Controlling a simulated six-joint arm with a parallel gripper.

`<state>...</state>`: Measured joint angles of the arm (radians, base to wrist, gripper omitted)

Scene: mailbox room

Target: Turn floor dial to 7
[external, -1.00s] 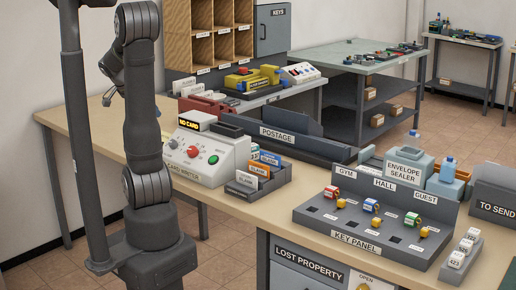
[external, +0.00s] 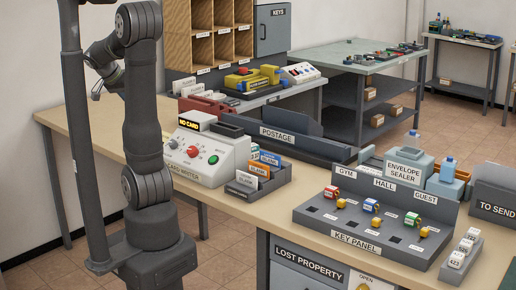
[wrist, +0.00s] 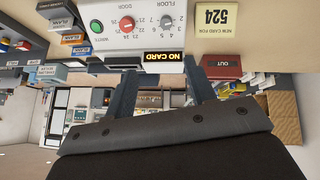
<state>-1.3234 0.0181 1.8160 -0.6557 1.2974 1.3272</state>
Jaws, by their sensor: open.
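The card writer (external: 232,152) is a white box on the bench, with a sloped panel and a lit "NO CARD" display. In the wrist view its panel is upside down at the top.
A note reading "524" (wrist: 214,17) and a red "OUT" tray (wrist: 222,66) lie beside the card writer. A card rack (external: 262,183) stands on its other side. The bench left of the card writer (external: 85,125) is mostly clear.

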